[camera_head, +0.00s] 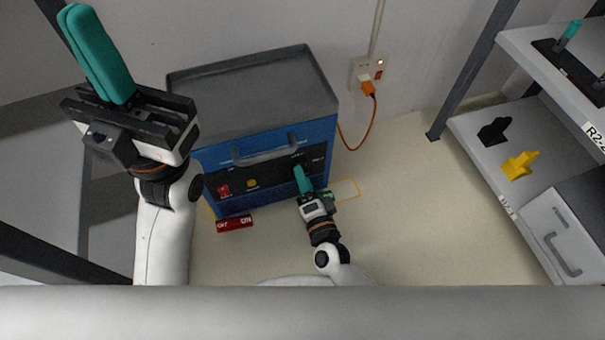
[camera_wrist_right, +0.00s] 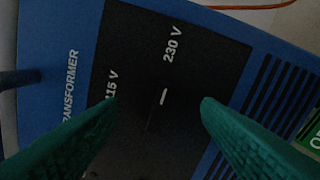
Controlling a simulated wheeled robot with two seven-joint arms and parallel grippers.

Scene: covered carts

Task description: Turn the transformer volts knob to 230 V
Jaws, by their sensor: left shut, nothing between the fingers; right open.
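The transformer (camera_head: 318,132) is a blue box with a grey top and a dark front panel, against the wall. In the right wrist view its black panel (camera_wrist_right: 195,75) carries the labels "230 V" (camera_wrist_right: 174,43) and "115 V" (camera_wrist_right: 111,88). A short white mark (camera_wrist_right: 163,97) shows between my fingertips, below "230 V"; the dark knob's outline is hard to make out. My right gripper (camera_head: 298,168) is open at the panel's right part, its fingers (camera_wrist_right: 158,101) either side of the mark; contact cannot be told. My left gripper (camera_head: 76,12) is shut and empty, raised at upper left.
The panel also has a red switch (camera_head: 224,190), a yellow button (camera_head: 252,183) and a grey handle (camera_head: 265,155). A red OFF/ON label (camera_head: 235,224) lies below. An orange plug (camera_head: 368,88) sits in the wall outlet. Shelves (camera_head: 475,130) stand at right; floor between is clear.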

